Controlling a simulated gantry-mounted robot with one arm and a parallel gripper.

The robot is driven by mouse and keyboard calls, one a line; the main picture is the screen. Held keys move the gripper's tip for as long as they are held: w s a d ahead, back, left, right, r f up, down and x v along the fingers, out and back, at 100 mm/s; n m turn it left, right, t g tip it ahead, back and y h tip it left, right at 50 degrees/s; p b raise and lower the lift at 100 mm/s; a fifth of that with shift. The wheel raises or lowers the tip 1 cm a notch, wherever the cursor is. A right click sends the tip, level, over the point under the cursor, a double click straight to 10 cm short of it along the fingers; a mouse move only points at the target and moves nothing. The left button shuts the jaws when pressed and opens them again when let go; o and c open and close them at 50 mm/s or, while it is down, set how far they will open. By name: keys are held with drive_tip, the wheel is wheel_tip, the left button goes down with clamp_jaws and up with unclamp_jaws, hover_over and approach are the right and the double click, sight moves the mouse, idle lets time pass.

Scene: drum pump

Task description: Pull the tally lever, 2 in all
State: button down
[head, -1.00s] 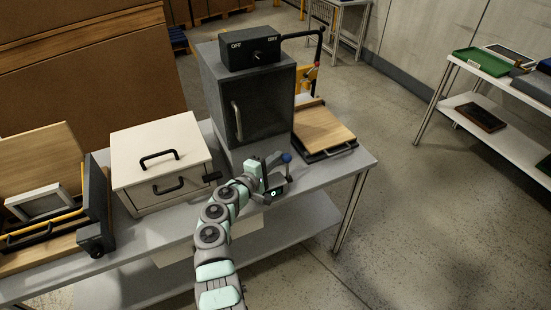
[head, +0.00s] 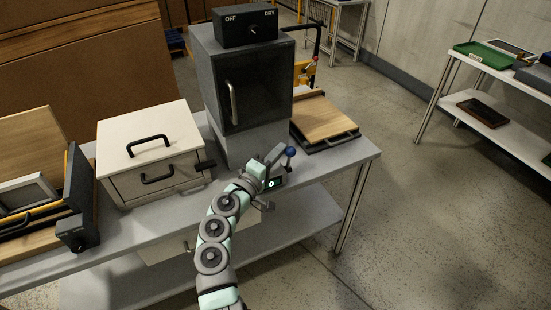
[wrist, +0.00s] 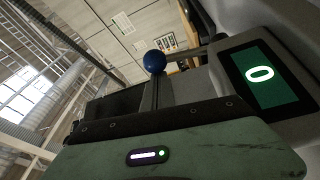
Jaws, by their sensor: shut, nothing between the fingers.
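The tally counter stands near the front edge of the grey bench, right of centre. Its lever ends in a blue ball knob (head: 291,152), which also shows in the wrist view (wrist: 155,61). Its small display (head: 272,184) reads 0, clearly seen in the wrist view (wrist: 262,75). My gripper (head: 268,178) is at the counter, just left of and below the knob, shut with nothing in it. The knob appears free of it. The fingertips are hard to make out, and I cannot tell whether they touch the lever stem.
A dark cabinet (head: 245,85) with an OFF/DRY switch box (head: 245,26) stands behind the counter. A cream drawer box (head: 150,150) is to the left. A wooden board (head: 322,116) lies to the right on the bench. Open floor lies beyond the bench's right end.

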drive_tip(key=shift+s+d+f, duration=0.2)
drive_tip(key=shift+s+d, duration=0.05)
drive_tip(key=shift+s, duration=0.2)
drive_tip(key=shift+s+d+r, duration=0.1)
drive_tip(key=shift+s+d, duration=0.15)
drive_tip(key=shift+s, duration=0.3)
drive_tip(key=shift+s+d+f, duration=0.25)
drive_tip(key=shift+s+d, duration=0.1)
drive_tip(key=shift+s, duration=0.15)
drive_tip(key=shift+s+d+f, duration=0.25)
drive_tip(key=shift+s+d, duration=0.05)
drive_tip(key=shift+s, duration=0.2)
drive_tip(key=shift+f, duration=0.1)
drive_tip(key=w+a+r, duration=0.2)
drive_tip(key=shift+w+a+r, duration=0.15)
drive_tip(key=shift+a+r, duration=0.15)
drive_tip(key=shift+r, duration=0.1)
drive_tip(key=s+a+f+p, duration=0.2)
drive_tip(key=s+a+f, duration=0.1)
drive_tip(key=s+a, duration=0.2)
drive_tip(key=shift+s+a+f, duration=0.2)
drive_tip(key=shift+s+a, duration=0.05)
drive_tip(key=shift+s, duration=1)
